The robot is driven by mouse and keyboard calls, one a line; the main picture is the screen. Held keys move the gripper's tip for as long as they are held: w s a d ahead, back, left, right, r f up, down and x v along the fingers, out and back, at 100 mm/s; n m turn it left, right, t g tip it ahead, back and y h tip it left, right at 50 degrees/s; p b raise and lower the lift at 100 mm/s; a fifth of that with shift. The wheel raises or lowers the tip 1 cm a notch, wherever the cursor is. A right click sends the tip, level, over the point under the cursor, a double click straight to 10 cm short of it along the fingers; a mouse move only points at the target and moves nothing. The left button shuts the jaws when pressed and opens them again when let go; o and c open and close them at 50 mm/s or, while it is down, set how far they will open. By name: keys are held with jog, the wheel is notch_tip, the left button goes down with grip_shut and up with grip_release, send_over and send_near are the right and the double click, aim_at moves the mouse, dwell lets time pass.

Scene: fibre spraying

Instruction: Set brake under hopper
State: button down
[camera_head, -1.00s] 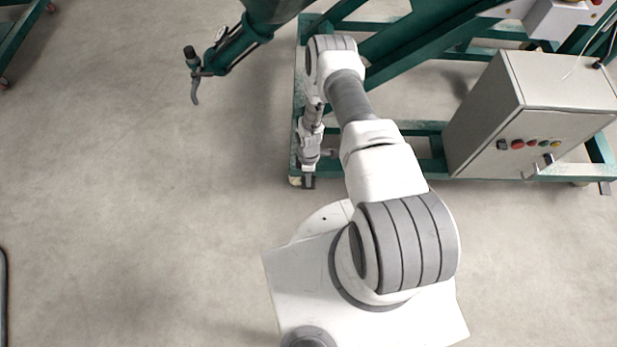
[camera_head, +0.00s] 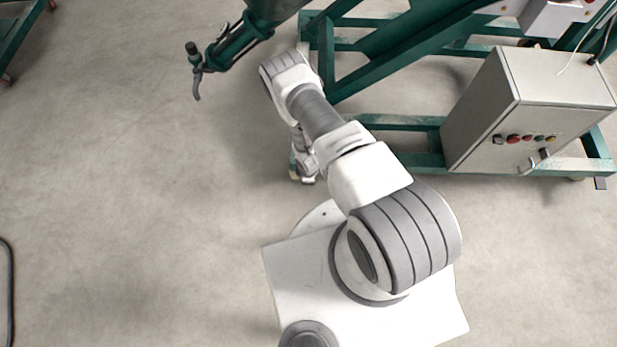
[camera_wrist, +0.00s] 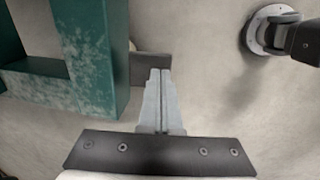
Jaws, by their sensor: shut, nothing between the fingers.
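The green hopper frame (camera_head: 400,122) stands at the upper right in the head view. Its near left corner is mostly covered by my arm. In the wrist view the green frame (camera_wrist: 100,60) fills the left side. A flat dark plate (camera_wrist: 152,62), which looks like the castor's brake pedal, sticks out beside the frame corner. My gripper (camera_wrist: 160,75) is shut and empty, its fingertips overlapping the plate's near edge in the picture. I cannot tell whether they touch it. In the head view my gripper (camera_head: 303,180) is low at that corner.
A grey control box (camera_head: 530,110) with coloured buttons sits on the frame at right. A green spray arm with a hooked nozzle (camera_head: 197,85) hangs at upper left. A dark hose (camera_head: 8,290) lies at far left.

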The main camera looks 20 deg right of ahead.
jog(key=shift+w+r, duration=0.1)
jog(key=shift+r, duration=0.1)
jog(key=shift+r+p, duration=0.6)
jog(key=shift+r, duration=0.1)
jog(key=shift+r, duration=0.1)
